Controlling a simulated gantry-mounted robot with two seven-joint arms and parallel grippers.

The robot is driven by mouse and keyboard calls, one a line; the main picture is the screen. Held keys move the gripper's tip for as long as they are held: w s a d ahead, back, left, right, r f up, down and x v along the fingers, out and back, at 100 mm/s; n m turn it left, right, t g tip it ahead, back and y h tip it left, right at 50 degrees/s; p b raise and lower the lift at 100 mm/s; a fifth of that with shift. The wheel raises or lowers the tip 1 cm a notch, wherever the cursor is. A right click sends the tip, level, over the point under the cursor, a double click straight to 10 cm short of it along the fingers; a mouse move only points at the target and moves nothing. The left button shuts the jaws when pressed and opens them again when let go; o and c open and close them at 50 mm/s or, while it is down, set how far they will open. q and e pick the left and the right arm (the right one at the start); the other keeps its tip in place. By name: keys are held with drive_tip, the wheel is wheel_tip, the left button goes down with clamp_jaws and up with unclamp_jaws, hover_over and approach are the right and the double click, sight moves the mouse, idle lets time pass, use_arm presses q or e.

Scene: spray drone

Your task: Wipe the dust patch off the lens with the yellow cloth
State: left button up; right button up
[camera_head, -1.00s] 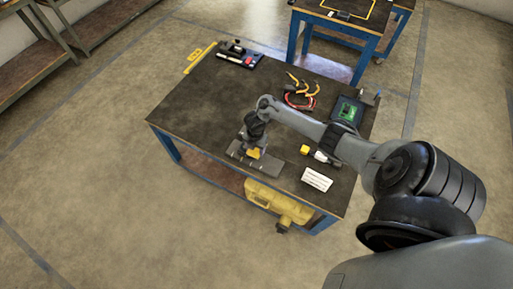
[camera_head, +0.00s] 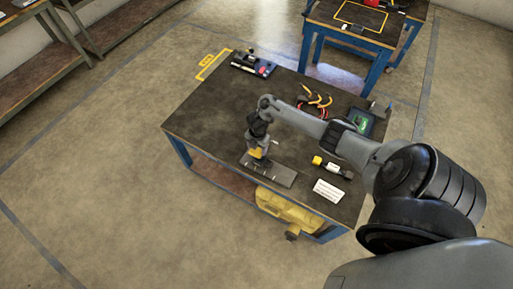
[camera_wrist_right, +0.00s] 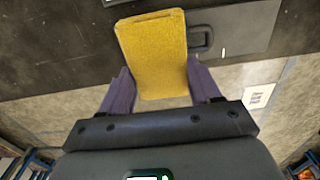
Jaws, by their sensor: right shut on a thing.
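The yellow cloth (camera_head: 255,153) is in my right gripper (camera_head: 257,146) in the head view, over the left end of a flat grey plate (camera_head: 270,174) near the table's front edge. In the right wrist view, the cloth (camera_wrist_right: 155,45) stands out as a textured yellow pad between the two fingers of my right gripper (camera_wrist_right: 161,82), which is shut on it. A dark grey body (camera_wrist_right: 240,32) with a small recessed outline lies behind and right of the cloth. I cannot make out the lens or the dust patch. Contact with the plate cannot be told. My left gripper is not in view.
Pliers (camera_head: 316,97), a green-screened device (camera_head: 361,121) and a tool tray (camera_head: 253,65) lie farther back. The table's left part is clear.

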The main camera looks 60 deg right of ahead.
drive_tip(key=shift+w+r+p, duration=0.1)
drive_tip(key=shift+r+p, duration=1.6)
drive_tip(key=shift+r, duration=0.3)
